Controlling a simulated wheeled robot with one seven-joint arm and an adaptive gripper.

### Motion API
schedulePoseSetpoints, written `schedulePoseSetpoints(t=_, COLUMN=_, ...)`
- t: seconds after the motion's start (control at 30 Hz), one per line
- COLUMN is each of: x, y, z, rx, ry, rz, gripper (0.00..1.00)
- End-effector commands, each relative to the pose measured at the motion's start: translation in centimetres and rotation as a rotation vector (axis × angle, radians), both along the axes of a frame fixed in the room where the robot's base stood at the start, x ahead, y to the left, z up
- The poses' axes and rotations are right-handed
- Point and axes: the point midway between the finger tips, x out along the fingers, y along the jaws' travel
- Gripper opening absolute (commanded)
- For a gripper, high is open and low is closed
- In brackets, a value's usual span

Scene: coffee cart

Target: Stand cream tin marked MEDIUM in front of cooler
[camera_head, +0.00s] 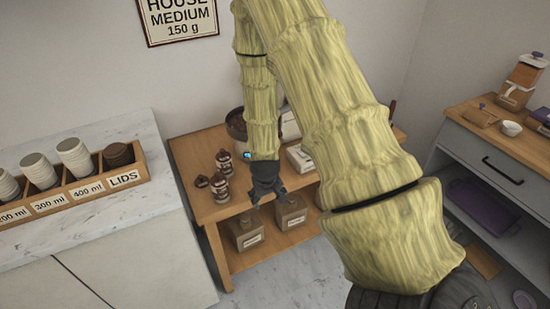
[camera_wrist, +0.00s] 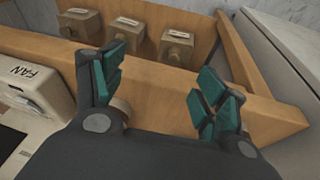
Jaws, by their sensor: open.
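Several tan-cream tins with pale labels stand on the lower shelf of the wooden stand. In the wrist view they are a left tin (camera_wrist: 80,23), a middle tin (camera_wrist: 125,33) and a right tin (camera_wrist: 176,47). In the head view a front tin (camera_head: 246,232) and another tin (camera_head: 291,213) show; their labels are too small to read. My gripper (camera_head: 268,197) is open and empty near the stand's upper front edge, also seen in the wrist view (camera_wrist: 158,88). A white box marked FAN (camera_wrist: 32,88), possibly part of the cooler, is left of it.
The wooden stand's top (camera_head: 200,150) holds brown-and-white jars (camera_head: 223,162) and a dark round vessel (camera_head: 236,125). A marble counter (camera_head: 85,215) with a cup rack is at left. A grey cabinet (camera_head: 490,160) is at right. My arm hides part of the stand.

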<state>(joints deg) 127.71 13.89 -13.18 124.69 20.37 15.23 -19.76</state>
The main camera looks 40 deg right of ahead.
Motion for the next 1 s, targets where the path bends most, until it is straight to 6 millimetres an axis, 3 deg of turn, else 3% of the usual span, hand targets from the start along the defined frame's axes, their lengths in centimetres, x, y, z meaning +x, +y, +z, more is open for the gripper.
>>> schedulePoseSetpoints(t=0.1, x=-4.2, y=3.5, z=-4.0, rx=-0.004, ry=0.057, rz=0.060, gripper=0.73)
schedulePoseSetpoints(t=0.3, x=-11.4, y=9.3, z=-9.2, rx=0.023, ry=0.130, rz=0.154, gripper=0.73)
schedulePoseSetpoints(t=0.6, x=-22.9, y=17.6, z=-13.8, rx=0.128, ry=0.222, rz=0.267, gripper=0.73)
schedulePoseSetpoints(t=0.8, x=-26.9, y=20.4, z=-14.4, rx=0.179, ry=0.250, rz=0.294, gripper=0.73)
schedulePoseSetpoints(t=1.0, x=-27.5, y=20.8, z=-14.5, rx=0.188, ry=0.252, rz=0.297, gripper=0.73)
